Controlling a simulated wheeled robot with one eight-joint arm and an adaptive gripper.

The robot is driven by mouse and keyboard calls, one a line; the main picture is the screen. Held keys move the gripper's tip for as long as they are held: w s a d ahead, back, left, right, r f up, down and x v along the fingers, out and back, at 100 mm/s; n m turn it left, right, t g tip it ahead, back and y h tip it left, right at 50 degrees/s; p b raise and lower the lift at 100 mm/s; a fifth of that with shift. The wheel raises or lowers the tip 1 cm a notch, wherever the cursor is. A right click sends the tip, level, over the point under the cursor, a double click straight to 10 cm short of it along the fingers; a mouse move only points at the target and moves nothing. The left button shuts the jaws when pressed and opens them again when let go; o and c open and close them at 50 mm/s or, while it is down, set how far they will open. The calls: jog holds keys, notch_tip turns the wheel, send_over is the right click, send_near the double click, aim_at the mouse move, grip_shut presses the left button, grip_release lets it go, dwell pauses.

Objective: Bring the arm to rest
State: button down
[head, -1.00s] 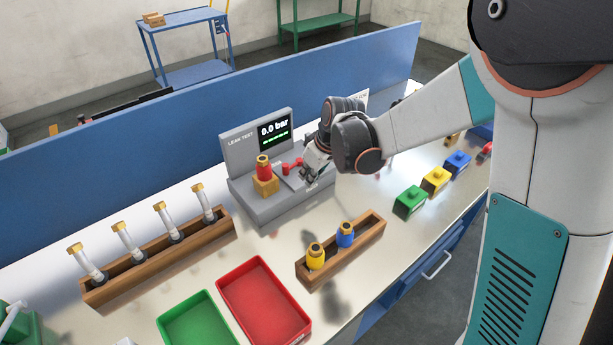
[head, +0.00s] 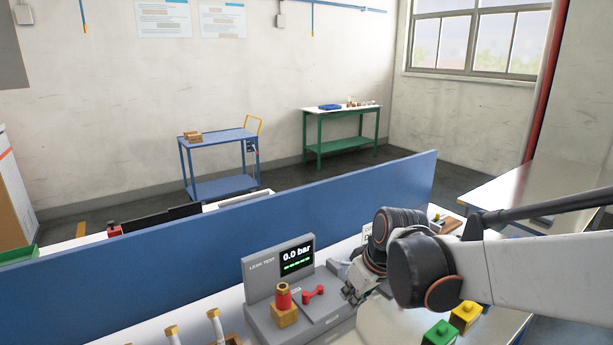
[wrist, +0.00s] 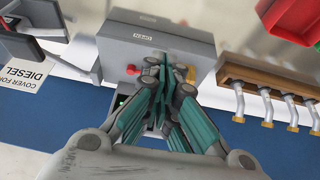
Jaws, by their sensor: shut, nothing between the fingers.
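My gripper (head: 352,292) is just right of the grey leak tester (head: 318,309) in the head view, above the bench. In the wrist view my gripper (wrist: 163,70) has its fingers together, with nothing between them. The tester's screen reads 0.0 bar. A red part with a brass-coloured top (head: 283,295) stands upright on a brass block (head: 285,314) on the tester. A red lever (head: 313,294) lies beside it. My fingers hide part of the tester in the wrist view.
A blue partition (head: 180,262) runs behind the bench. The wooden rack (wrist: 270,80) with several tubes and the red tray (wrist: 295,18) show in the wrist view. A blue cart (head: 217,137) stands beyond the partition.

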jog(key=s+d+m+t+h+b, duration=0.1)
jog(key=s+d+m+b, duration=0.1)
jog(key=s, duration=0.7)
jog(key=s+d+m+t+h+b, duration=0.1)
jog(key=s+d+m+t, duration=0.1)
jog(key=s+d+m, duration=0.2)
jog(key=s+d, duration=0.3)
jog(key=s, duration=0.3)
jog(key=shift+d+r+m+b, duration=0.2)
jog(key=shift+r+m+b, duration=0.1)
jog(key=shift+r+b, duration=0.1)
